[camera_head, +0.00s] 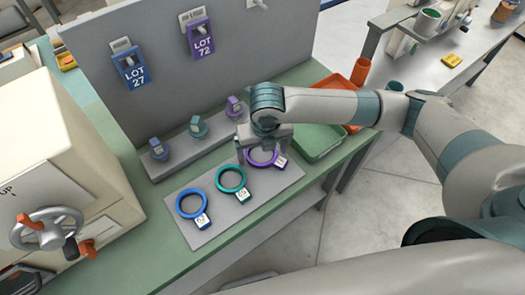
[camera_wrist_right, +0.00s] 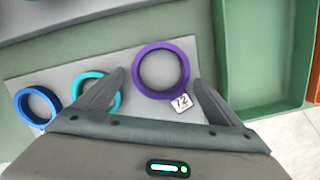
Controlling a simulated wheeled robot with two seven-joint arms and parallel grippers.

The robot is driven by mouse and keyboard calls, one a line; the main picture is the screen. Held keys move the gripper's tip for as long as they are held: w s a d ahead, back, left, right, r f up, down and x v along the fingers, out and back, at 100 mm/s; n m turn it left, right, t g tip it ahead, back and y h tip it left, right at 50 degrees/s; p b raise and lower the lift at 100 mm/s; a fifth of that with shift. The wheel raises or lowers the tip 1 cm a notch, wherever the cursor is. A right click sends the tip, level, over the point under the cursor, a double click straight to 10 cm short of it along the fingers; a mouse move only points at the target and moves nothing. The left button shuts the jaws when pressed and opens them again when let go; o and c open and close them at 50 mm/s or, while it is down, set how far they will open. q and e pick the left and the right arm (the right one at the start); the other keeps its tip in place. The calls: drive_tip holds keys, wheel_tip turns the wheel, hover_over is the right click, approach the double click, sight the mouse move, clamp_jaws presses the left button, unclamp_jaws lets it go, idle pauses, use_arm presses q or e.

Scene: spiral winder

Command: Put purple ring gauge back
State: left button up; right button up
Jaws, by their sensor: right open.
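The purple ring gauge (camera_head: 264,162) lies at the right end of a grey board (camera_head: 222,214), with its white tag toward the front right. In the right wrist view the purple ring (camera_wrist_right: 183,68) shows whole and its tag (camera_wrist_right: 181,103) reads 72. My right gripper (camera_head: 265,148) is open above this ring and partly hides it in the head view. In the wrist view its fingers point down on either side of the ring's near part; I cannot tell whether they touch it. My left gripper is not in view.
A teal ring gauge (camera_head: 231,179) and a blue one (camera_head: 191,203) lie left on the board. Behind stand small blue, teal and purple blocks (camera_head: 235,106) on a ledge. A green tray (camera_head: 318,143) is right; a machine with a handwheel (camera_head: 45,228) is left.

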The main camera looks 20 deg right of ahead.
wheel_tip(320, 180, up, 11)
drive_tip(key=s+b, duration=0.1)
drive_tip(key=b, duration=0.1)
drive_tip(key=shift+s+r+b, duration=0.2)
drive_tip(key=shift+s+b, duration=0.1)
drive_tip(key=shift+s, duration=0.1)
idle(0.7)
